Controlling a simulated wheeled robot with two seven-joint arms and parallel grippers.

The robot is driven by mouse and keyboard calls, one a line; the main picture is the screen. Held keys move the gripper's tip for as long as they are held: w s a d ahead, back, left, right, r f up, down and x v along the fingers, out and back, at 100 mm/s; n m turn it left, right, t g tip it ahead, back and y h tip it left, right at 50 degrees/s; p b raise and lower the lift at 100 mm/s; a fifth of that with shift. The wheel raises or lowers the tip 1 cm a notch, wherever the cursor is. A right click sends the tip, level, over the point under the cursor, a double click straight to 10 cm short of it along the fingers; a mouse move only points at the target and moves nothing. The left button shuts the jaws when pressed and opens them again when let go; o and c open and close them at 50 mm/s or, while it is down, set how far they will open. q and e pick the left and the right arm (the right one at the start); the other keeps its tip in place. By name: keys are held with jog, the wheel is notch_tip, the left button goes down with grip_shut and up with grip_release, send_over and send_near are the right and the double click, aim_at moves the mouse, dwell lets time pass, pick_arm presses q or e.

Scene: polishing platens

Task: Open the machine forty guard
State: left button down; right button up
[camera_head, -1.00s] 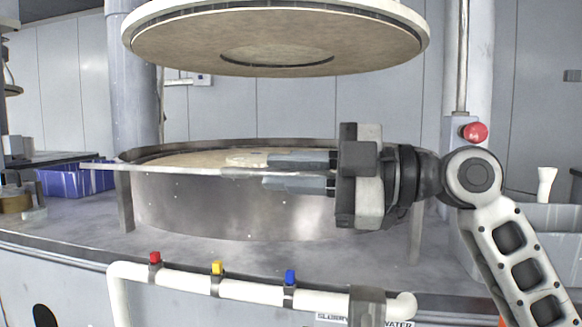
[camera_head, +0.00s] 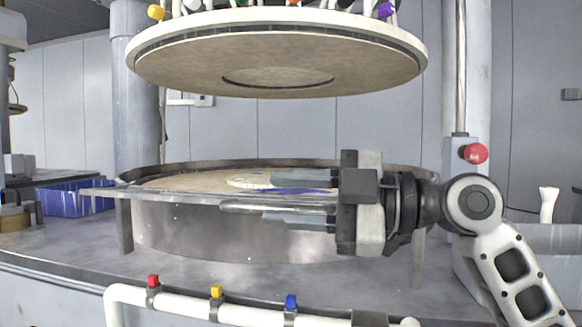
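The guard (camera_head: 180,232) is a curved shiny metal wall around the lower platen (camera_head: 190,181). A thin rail or handle (camera_head: 250,206) runs along its upper front edge. My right gripper (camera_head: 300,199) comes in from the right, its two grey fingers pointing left. The fingers are apart, one above and one below the rail, with the rail showing in the gap. I cannot tell whether either finger touches it. The guard still stands across the front of the platen. My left gripper is not in view.
The upper platen (camera_head: 180,70) hangs above with clear space below it. A white pipe (camera_head: 255,315) with red, yellow and blue valves crosses the front. A red button (camera_head: 475,153) is on a post at right. A blue bin (camera_head: 65,203) stands at left.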

jog(key=shift+r, duration=0.15)
notch_tip(320, 180, up, 3)
jog(key=shift+r+p, duration=0.1)
jog(key=shift+p, duration=0.2)
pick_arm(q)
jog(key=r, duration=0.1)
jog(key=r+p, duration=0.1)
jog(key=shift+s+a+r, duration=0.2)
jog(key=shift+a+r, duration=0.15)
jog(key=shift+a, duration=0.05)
pick_arm(e)
jog(key=s+r, duration=0.9)
jog(key=s, duration=0.5)
jog(key=shift+d+r, duration=0.25)
jog(key=shift+d, duration=0.2)
